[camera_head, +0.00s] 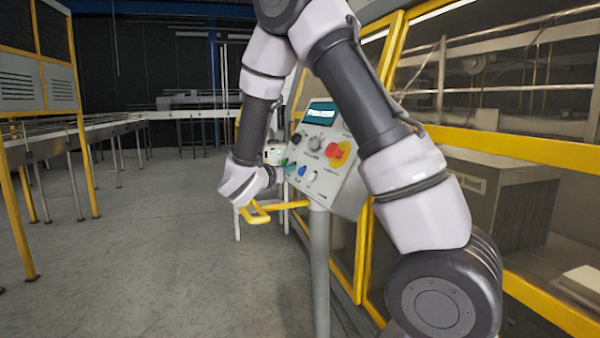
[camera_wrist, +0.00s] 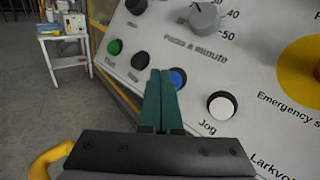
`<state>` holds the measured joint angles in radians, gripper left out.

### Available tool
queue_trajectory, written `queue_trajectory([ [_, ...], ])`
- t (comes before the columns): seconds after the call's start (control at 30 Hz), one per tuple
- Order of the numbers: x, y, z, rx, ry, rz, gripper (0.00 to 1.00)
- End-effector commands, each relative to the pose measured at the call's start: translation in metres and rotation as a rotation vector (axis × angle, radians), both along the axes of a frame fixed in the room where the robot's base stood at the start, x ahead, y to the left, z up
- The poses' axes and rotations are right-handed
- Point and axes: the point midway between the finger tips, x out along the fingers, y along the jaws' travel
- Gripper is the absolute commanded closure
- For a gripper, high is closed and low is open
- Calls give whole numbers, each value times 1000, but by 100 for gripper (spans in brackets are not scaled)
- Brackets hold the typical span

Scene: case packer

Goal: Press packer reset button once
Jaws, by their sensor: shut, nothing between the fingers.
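The packer's grey control panel (camera_head: 322,180) stands on a post beside the yellow-framed machine. A blue button (camera_wrist: 178,78) sits in its lower row, and it also shows in the head view (camera_head: 301,170). Its label is hidden behind my fingers. My gripper (camera_wrist: 160,73) is shut and empty, its teal fingertips overlapping the left edge of the blue button in the wrist view. I cannot tell whether they touch it. A white button (camera_wrist: 221,106) marked Jog is to the right; a black button (camera_wrist: 140,61) and a green button (camera_wrist: 114,47) are to the left.
A red emergency stop on a yellow plate (camera_head: 338,152) is on the panel, with a grey knob (camera_wrist: 204,17) above the buttons. The machine's yellow frame (camera_head: 510,146) is at right. Conveyors (camera_head: 110,128) stand at left. The floor (camera_head: 150,250) between is clear.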

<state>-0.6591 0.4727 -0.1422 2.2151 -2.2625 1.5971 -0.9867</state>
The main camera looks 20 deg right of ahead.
Motion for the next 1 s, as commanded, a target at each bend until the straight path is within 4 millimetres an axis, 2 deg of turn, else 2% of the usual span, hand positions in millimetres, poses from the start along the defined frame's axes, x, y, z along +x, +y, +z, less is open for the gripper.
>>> queue_trajectory([
  [1.0, 1, -11, -6, 0, 0, 0, 100],
])
